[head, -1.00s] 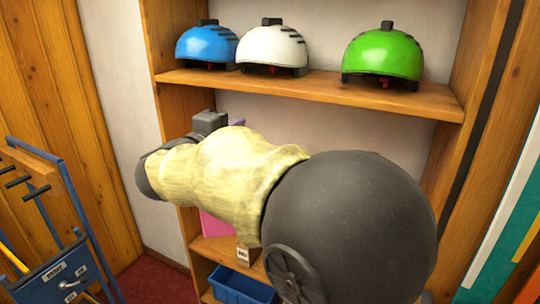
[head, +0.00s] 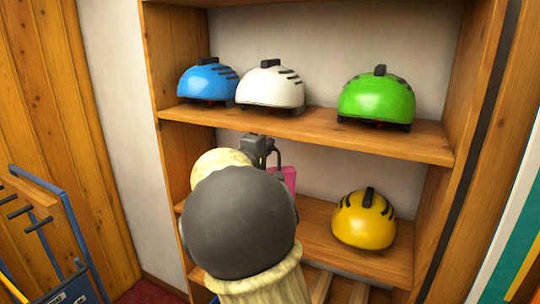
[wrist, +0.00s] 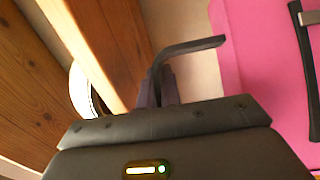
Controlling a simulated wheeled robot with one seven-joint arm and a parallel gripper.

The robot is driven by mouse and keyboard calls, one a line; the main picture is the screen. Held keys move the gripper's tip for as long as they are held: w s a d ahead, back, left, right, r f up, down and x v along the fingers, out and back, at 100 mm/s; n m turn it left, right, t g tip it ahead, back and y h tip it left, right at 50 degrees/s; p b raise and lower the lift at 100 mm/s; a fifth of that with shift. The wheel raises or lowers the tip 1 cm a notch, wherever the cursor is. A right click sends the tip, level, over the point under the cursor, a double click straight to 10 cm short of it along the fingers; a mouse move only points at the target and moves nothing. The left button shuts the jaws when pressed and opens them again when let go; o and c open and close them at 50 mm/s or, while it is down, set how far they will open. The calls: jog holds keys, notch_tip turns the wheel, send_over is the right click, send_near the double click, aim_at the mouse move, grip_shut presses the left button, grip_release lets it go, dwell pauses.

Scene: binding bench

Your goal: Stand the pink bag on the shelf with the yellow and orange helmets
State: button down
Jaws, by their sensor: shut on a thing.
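The pink bag (head: 286,180) shows only partly in the head view, just beyond my gripper (head: 275,158) and at the opening between the two shelves. My gripper is shut on the bag; the grip itself is mostly hidden by my arm. In the wrist view the bag's pink side (wrist: 268,50) fills the right, with a dark strap or handle over it. The yellow helmet (head: 363,220) sits on the lower shelf (head: 350,258), to the right of the bag. No orange helmet is visible; my arm covers the left of that shelf.
Blue (head: 208,82), white (head: 271,86) and green (head: 376,97) helmets stand on the upper shelf (head: 330,130), close above my gripper. Wooden side walls bound the shelves. A blue cart (head: 60,240) stands at lower left. Bare shelf shows around the yellow helmet.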

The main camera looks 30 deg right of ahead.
jog(key=shift+r, duration=0.1)
jog(key=shift+w+d+p, duration=0.3)
jog(key=shift+d+p, duration=0.05)
jog(key=shift+d, duration=0.1)
jog(key=shift+a+f+p, duration=0.1)
jog(key=shift+f+p, duration=0.55)
jog(key=shift+f, duration=1.3)
jog(key=c, duration=1.6)
grip_release()
